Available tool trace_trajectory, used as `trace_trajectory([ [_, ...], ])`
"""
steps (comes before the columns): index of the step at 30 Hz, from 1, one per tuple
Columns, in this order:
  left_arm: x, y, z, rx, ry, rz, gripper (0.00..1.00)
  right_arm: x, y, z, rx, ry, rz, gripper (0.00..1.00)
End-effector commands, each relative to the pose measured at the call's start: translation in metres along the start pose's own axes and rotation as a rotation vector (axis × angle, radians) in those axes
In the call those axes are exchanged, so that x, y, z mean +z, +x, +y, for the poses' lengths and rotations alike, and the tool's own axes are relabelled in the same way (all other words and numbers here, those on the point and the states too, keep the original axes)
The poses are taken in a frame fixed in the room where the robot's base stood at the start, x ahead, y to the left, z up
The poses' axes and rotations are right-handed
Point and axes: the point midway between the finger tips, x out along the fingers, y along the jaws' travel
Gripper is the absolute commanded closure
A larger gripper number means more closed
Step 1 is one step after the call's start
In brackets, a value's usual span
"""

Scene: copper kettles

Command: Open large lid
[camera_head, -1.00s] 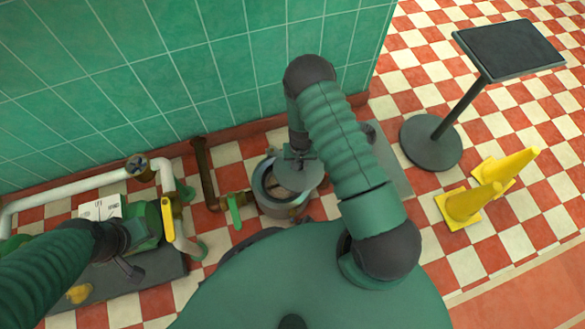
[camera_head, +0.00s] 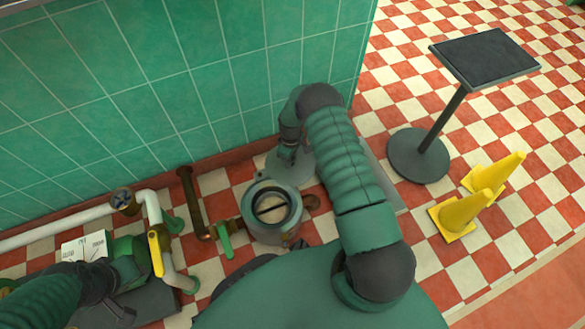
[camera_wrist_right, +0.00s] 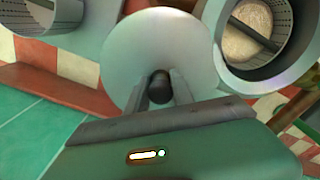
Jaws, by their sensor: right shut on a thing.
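The large lid, a grey disc (camera_head: 303,172), is off the kettle, held behind it by the wall; it also shows in the right wrist view (camera_wrist_right: 145,45). My right gripper (camera_head: 288,152) is shut on the lid's dark knob (camera_wrist_right: 160,88), one finger on each side. The kettle (camera_head: 272,230) stands open, with a beige round surface and a dark bar inside; its open mouth is at upper right in the right wrist view (camera_wrist_right: 300,68). My left gripper (camera_head: 118,308) is at lower left; its jaws are unclear.
A green-handled valve (camera_head: 224,240) and brown pipe (camera_head: 192,205) stand left of the kettle. A white pipe with a yellow lever (camera_head: 156,254) is further left. Yellow cones (camera_head: 462,215) and a dark-topped stand (camera_head: 485,58) are at right. Another perforated vessel (camera_wrist_right: 50,22) shows at upper left in the wrist view.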

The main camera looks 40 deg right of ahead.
Motion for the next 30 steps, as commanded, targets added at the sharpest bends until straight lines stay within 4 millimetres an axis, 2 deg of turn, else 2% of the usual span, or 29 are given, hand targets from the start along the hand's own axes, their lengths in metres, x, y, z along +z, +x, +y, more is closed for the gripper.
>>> trace_trajectory([
  [3,0.002,0.009,0.0,0.0,0.0,0.0,0.64,-0.009,0.003,0.007,0.002,-0.076,0.003,1.0],
  [12,0.004,0.018,0.0,0.0,0.0,0.0,0.64,-0.022,0.002,0.014,0.001,-0.205,0.001,1.0],
  [29,0.004,0.019,0.0,0.0,0.0,0.0,0.64,-0.025,0.001,0.015,0.0,-0.237,-0.001,1.0],
  [30,0.004,0.019,0.0,0.0,0.0,0.0,0.64,-0.025,0.001,0.015,0.0,-0.237,-0.001,0.69],
])
